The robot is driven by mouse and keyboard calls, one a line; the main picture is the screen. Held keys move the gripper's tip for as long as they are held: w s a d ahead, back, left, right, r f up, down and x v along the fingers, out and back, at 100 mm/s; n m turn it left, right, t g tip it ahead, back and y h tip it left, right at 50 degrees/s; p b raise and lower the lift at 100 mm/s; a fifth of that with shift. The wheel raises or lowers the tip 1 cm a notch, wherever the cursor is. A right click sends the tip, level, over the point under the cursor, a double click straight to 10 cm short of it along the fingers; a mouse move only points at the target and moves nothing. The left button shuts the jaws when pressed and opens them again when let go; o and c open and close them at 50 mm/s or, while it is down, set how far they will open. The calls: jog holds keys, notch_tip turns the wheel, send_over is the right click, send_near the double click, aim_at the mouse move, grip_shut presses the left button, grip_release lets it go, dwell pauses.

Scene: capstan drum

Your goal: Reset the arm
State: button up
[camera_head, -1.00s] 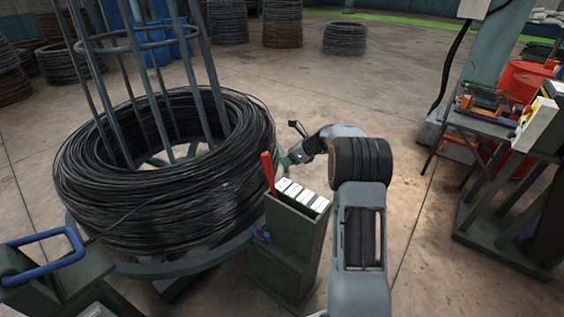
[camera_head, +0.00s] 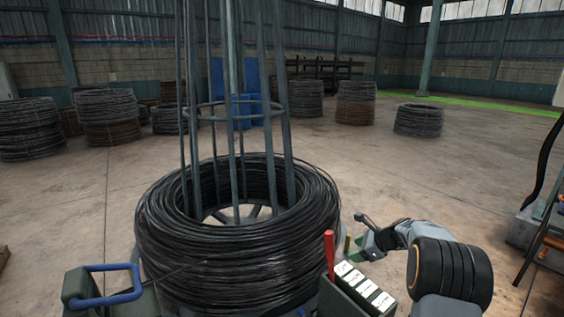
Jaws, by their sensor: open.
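My grey arm with a black ribbed joint comes in at the lower right. My gripper (camera_head: 359,236) is at its left end, jaws apart, with nothing seen between them. It appears just right of the wire coil, above and behind a dark green box (camera_head: 346,294) holding white-topped pieces and a red handle (camera_head: 330,255). I cannot tell whether it touches anything. The large black wire coil (camera_head: 240,240) lies around an upright cage of grey bars (camera_head: 232,110).
A blue loop handle (camera_head: 107,268) on a dark fixture stands at the lower left. Wire coil stacks (camera_head: 110,117) and blue barrels (camera_head: 245,110) stand farther back. The floor between is mostly clear.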

jog(key=s+a+r+n+h, duration=0.2)
jog(key=s+a+r+n, duration=0.1)
jog(key=s+n, duration=0.5)
jog(key=s+a+r+n+g+h, duration=0.1)
jog(key=s+a+r+n+h, duration=0.1)
jog(key=s+n, duration=0.5)
jog(key=s+a+r+n+h, duration=0.2)
jog(key=s+a+r+n, duration=0.2)
jog(key=s, duration=1.2)
jog(key=shift+s+a+r+n+g, duration=0.3)
jog(key=shift+a+n, duration=0.95)
jog(key=shift+n, duration=1.05)
